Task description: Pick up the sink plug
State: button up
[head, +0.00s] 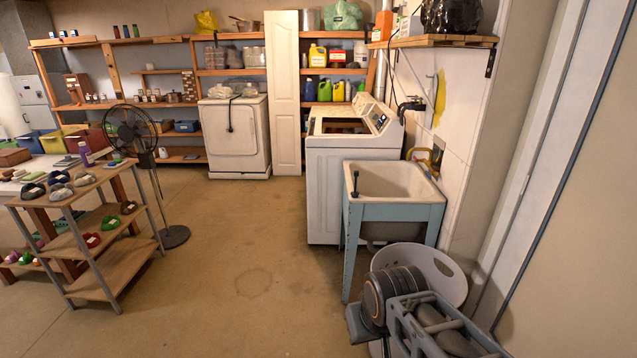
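The utility sink (395,211) has a white basin and a blue-grey stand, and it stands right of centre beside the white washing machine. A small dark, slim item (355,184) shows at the sink's left front rim. I cannot tell whether it is the sink plug. No other plug can be made out, and part of the basin floor is hidden by the front rim. Grey mechanical parts that seem to be my arm fill the lower right, in front of the sink. No gripper fingers can be made out.
A white round basket (450,282) stands in front of the sink, partly behind the grey parts. The washing machine (335,190) adjoins the sink's far side. A wall closes the right. A shoe rack (118,265) and a fan (132,130) stand left. The middle floor is clear.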

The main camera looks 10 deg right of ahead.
aim_at(354, 194)
jog(key=u, duration=0.5)
jog(key=i, duration=1.45)
jog(key=z, duration=0.3)
jog(key=i, duration=1.1)
jog(key=z, duration=1.2)
jog(key=i, duration=0.4)
jog(key=z, duration=0.25)
